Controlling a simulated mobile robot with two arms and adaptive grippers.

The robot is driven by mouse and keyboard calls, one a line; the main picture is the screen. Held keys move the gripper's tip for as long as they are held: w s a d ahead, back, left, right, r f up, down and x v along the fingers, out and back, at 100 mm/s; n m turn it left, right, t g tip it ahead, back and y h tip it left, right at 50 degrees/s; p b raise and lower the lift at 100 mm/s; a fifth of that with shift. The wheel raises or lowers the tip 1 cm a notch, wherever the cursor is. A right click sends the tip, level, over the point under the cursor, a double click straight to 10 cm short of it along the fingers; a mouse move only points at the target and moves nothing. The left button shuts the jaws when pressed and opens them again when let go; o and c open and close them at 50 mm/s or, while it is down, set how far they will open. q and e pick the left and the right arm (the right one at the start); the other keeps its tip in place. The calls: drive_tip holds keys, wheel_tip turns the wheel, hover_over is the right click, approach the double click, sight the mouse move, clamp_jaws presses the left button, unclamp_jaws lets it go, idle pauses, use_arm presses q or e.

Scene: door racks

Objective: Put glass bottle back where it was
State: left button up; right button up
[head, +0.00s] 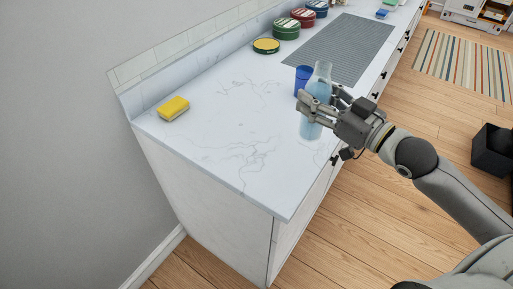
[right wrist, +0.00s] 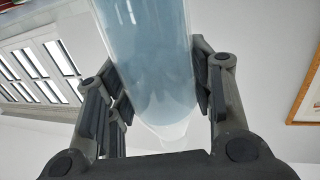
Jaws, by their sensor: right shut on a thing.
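The glass bottle (head: 311,128) is clear and holds pale blue liquid. My right gripper (head: 322,104) is shut around it, over the right part of the white counter (head: 215,135). The bottle looks upright or nearly so; I cannot tell whether its base touches the counter. In the right wrist view the bottle (right wrist: 150,60) fills the middle, and the fingers of my right gripper (right wrist: 160,88) press on it from both sides. My left gripper is not in view.
A blue cup (head: 303,78) stands just behind the bottle. A yellow sponge (head: 173,108) lies at the left, and a yellow-lidded tin (head: 266,45) is at the back. A grey ribbed mat (head: 345,48) covers the far counter. The front left of the counter is clear.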

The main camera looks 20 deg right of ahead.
drive_tip(key=shift+w+d+r, duration=0.1)
drive_tip(key=shift+w+r, duration=0.1)
drive_tip(key=shift+r, duration=0.35)
drive_tip(key=shift+w+r, duration=0.2)
drive_tip(key=shift+r, duration=0.35)
drive_tip(key=shift+w+a+f, duration=0.1)
drive_tip(key=shift+w+a, duration=0.2)
drive_tip(key=shift+a, duration=0.05)
drive_tip(key=w+a+f+p, duration=0.4)
drive_tip(key=w+a+f, duration=0.4)
drive_tip(key=a+f, duration=0.2)
wheel_tip(320, 180, down, 3)
drive_tip(key=shift+r, duration=0.15)
drive_tip(key=shift+a, duration=0.1)
drive_tip(key=o, duration=0.9)
drive_tip(key=shift+f, duration=0.25)
drive_tip(key=o, duration=0.5)
